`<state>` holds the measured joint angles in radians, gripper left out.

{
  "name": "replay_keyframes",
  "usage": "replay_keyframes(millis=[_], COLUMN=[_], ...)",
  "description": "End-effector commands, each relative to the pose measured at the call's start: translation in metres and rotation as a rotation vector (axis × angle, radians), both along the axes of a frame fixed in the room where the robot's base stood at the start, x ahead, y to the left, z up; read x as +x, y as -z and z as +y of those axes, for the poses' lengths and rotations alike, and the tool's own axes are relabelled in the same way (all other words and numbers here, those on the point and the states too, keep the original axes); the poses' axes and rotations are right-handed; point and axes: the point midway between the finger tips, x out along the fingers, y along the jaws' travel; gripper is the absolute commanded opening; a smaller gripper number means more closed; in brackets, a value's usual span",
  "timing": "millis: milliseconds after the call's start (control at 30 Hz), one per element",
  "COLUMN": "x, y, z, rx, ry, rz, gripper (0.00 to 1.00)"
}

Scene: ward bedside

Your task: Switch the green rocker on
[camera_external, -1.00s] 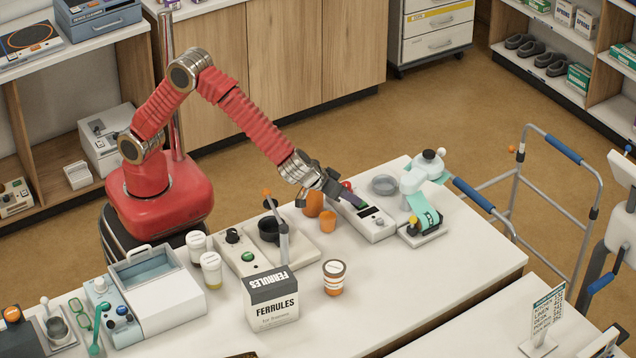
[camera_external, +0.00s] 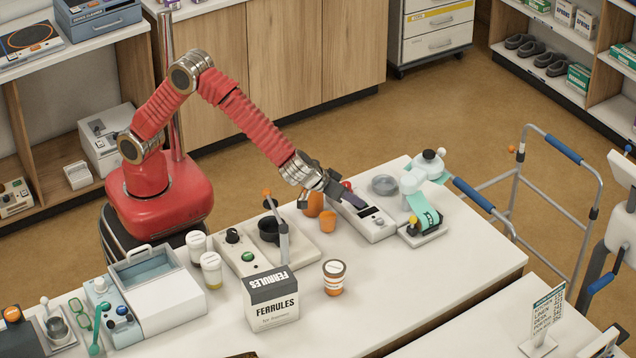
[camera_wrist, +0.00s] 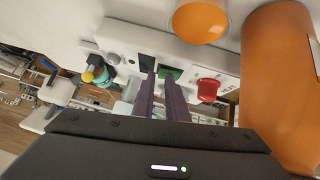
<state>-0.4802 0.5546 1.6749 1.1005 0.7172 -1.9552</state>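The green rocker (camera_wrist: 171,72) is on a long white switch panel in the wrist view, partly covered by my fingertips. The same panel (camera_external: 378,234) stands at the back right of the table in the external view, where I cannot make out the rocker. My gripper (camera_wrist: 159,76) points at the panel, its two purple fingers close together with a narrow gap and nothing between them. In the external view my gripper (camera_external: 348,199) hangs over the panel's left part. I cannot tell whether the tips touch the rocker, or which way it is tipped.
A red button (camera_wrist: 208,89) sits right of the rocker, and a dark window (camera_wrist: 147,63) left of it. Orange cups (camera_external: 328,222) stand close to my gripper. A teal-banded dispenser (camera_external: 425,216) is right of the panel. The table's front right is clear.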

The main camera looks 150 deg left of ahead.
Motion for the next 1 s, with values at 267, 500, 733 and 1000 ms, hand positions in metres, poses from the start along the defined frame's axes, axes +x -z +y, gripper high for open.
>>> replay_keyframes(millis=[267,500,733,1000], x=[-0.003,-0.009,-0.013,-0.019], y=[-0.019,-0.049,-0.071,-0.098], z=[0.000,-0.007,-0.031,-0.058], rx=[-0.004,-0.003,-0.003,-0.004], ry=[0.007,0.007,0.009,0.007], rz=[-0.054,-0.053,-0.052,-0.052], gripper=[0.00,0.00,0.00,0.00])
